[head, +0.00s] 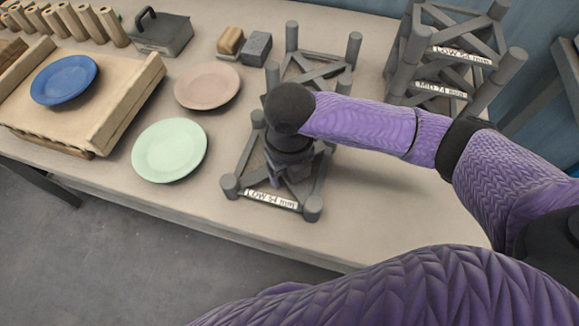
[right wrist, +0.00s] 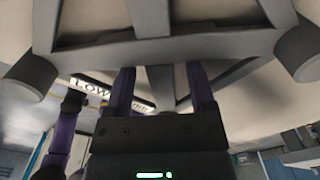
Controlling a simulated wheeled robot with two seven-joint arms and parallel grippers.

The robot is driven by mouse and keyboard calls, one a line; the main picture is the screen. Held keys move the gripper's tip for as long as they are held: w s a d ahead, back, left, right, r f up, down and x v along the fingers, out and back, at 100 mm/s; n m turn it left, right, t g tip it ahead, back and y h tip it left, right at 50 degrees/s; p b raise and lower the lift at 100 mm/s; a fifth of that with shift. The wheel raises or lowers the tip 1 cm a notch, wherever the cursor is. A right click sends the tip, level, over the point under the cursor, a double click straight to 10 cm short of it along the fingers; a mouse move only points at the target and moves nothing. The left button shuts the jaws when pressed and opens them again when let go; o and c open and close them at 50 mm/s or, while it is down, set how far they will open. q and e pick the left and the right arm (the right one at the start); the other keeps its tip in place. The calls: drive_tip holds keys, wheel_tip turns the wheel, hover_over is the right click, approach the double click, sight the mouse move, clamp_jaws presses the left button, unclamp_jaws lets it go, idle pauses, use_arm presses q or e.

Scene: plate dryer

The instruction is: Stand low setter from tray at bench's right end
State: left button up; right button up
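A grey low setter labelled LOW 54 mm (head: 272,199) stands upright near the bench's front edge, under my right gripper (head: 277,180). In the right wrist view, the setter's beam (right wrist: 225,43) crosses close in front of my right gripper (right wrist: 158,70). The two purple fingers are apart on either side of a bar, with gaps visible; their tips are hidden behind the beam. I cannot tell whether they touch the setter. At the bench's right end, another setter labelled LOW 54 mm (head: 462,54) sits above one labelled MID 74 mm (head: 440,90). My left gripper is not in view.
Another grey frame (head: 320,72) stands just behind the near setter. A green plate (head: 169,150) and a pinkish plate (head: 207,86) lie to its left. A wooden tray (head: 125,100) holds a blue plate (head: 64,80). Bare bench lies right of the near setter.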

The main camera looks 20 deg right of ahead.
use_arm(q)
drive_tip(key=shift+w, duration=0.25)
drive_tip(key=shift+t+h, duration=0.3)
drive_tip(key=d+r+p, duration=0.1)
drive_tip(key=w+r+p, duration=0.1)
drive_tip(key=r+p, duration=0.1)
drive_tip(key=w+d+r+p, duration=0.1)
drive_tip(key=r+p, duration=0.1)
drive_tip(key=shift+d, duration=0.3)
use_arm(e)
wheel_tip(320, 180, up, 12)
drive_tip(key=shift+r, duration=0.15)
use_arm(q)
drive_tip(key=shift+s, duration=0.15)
use_arm(e)
drive_tip(key=shift+a, duration=0.1)
